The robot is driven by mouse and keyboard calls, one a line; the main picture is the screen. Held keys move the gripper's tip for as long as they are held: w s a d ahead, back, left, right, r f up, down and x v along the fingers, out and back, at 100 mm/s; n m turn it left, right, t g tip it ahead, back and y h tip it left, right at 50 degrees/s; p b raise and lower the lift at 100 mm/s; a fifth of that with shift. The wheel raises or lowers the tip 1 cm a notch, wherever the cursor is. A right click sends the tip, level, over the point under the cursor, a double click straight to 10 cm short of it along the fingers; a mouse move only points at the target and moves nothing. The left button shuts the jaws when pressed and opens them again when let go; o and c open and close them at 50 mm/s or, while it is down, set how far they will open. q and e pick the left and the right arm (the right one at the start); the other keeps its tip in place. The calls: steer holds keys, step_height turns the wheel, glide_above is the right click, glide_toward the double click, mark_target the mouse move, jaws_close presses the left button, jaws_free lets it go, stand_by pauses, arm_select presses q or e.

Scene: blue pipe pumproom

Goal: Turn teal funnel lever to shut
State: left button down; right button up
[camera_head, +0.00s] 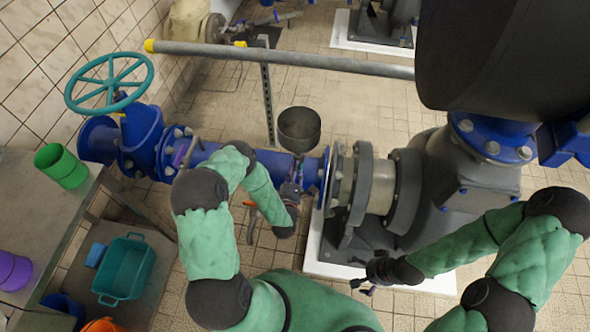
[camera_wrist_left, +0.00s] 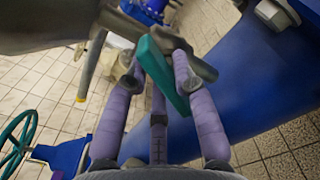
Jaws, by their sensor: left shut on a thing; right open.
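The teal lever (camera_wrist_left: 161,72) shows in the left wrist view, running slantwise between the purple fingers of my left gripper (camera_wrist_left: 157,72). The gripper is shut on it. In the head view my left gripper (camera_head: 293,185) is at the blue pipe, just below the dark grey funnel (camera_head: 299,129); there the lever is hidden by gripper and arm. The lever's upper end meets a dark metal part in the wrist view. My right gripper (camera_head: 371,279) is open and empty, in front of the grey pump, low over the floor.
A blue pipe (camera_head: 228,160) with a teal handwheel (camera_head: 108,83) runs left. A grey pump (camera_head: 455,170) stands right on a white plinth. A grey rail (camera_head: 285,60) crosses behind. A table at the left holds a green cup (camera_head: 61,165); a teal basket (camera_head: 124,270) sits lower.

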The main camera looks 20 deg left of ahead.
arm_select(q)
steer(key=m, duration=0.6)
steer(key=shift+d+f, duration=0.15)
steer(key=shift+d, duration=0.25)
steer(key=m, duration=0.3)
steer(key=m+b, duration=0.1)
steer(key=m, duration=0.2)
steer(key=shift+w+d+f, duration=0.1)
steer(key=shift+d+f, duration=0.05)
steer(key=c, duration=1.1)
jaws_free()
steer(key=shift+c, duration=0.2)
steer(key=v, duration=1.2)
